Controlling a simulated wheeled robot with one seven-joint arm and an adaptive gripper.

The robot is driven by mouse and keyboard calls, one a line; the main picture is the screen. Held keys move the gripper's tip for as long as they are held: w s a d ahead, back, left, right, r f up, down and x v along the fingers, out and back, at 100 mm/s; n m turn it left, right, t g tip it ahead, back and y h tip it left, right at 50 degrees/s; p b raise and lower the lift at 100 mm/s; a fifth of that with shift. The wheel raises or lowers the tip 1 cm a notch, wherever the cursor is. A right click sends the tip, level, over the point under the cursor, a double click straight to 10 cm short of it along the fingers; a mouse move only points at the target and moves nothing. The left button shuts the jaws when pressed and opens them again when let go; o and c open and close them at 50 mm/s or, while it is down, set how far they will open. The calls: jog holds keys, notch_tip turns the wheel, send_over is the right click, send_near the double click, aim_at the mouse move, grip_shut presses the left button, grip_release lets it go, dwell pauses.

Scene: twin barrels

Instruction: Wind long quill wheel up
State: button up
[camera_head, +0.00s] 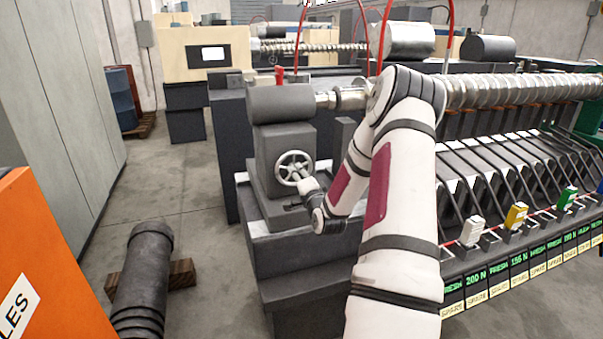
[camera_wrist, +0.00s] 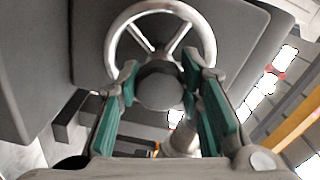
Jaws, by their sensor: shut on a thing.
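A silver spoked handwheel (camera_head: 293,168) stands on the front of a dark grey machine block (camera_head: 271,160), left of my arm. It fills the top middle of the wrist view (camera_wrist: 119,28). A dark grey round knob (camera_wrist: 160,84) shows in front of the wheel's lower part. My gripper (camera_wrist: 160,95) has its green-padded fingers on both sides of this knob and is shut on it. In the head view my gripper (camera_head: 306,187) is at the wheel's lower right. The knob hides the lower middle of the wheel, and how it joins the wheel cannot be seen.
A dark roller (camera_head: 140,285) lies on a wooden block at the lower left, beside an orange cabinet (camera_head: 45,265). A row of grey levers with coloured clips (camera_head: 515,216) runs along the right. Open floor (camera_head: 185,200) lies left of the machine.

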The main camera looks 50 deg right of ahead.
jog(key=m+p, duration=0.2)
jog(key=m, duration=0.1)
jog(key=shift+s+r, duration=0.1)
jog(key=shift+s, duration=0.05)
jog(key=shift+m+p, duration=1.3)
jog(key=shift+m, duration=0.7)
jog(key=o, duration=1.2)
jog(key=shift+c, duration=0.2)
jog(key=v, duration=1.1)
jog(key=shift+s+a, duration=0.3)
jog(key=shift+a, duration=0.05)
